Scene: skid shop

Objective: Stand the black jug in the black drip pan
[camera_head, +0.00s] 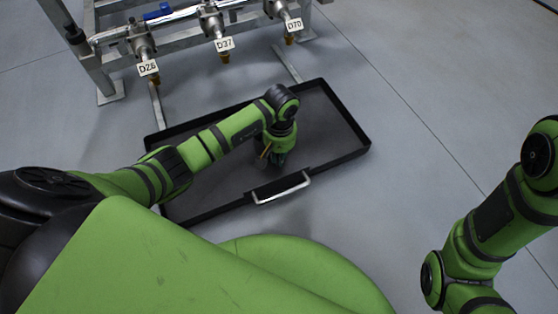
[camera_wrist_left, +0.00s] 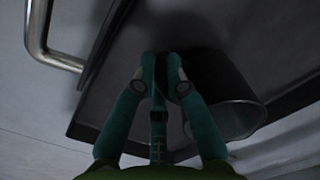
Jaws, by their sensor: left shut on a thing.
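The black drip pan (camera_head: 335,112) lies on the floor, with a silver handle on its near side. My left arm reaches across it, and my left gripper (camera_head: 276,161) points down over the middle of the pan. In the left wrist view my left gripper (camera_wrist_left: 160,70) is shut on the black jug (camera_wrist_left: 222,88), at its side near the fingertips. The jug's round open rim shows toward the lower right. The pan's edge and handle (camera_wrist_left: 58,57) show at upper left there. Whether the jug's base touches the pan is hidden. In the head view the jug cannot be made out.
A metal skid frame with valves tagged D28 (camera_head: 148,68), D37 (camera_head: 224,44) and D70 (camera_head: 293,25) stands behind the pan. Its feet reach close to the pan's far edge. The grey floor (camera_head: 430,60) to the right is clear. My right arm shows at right.

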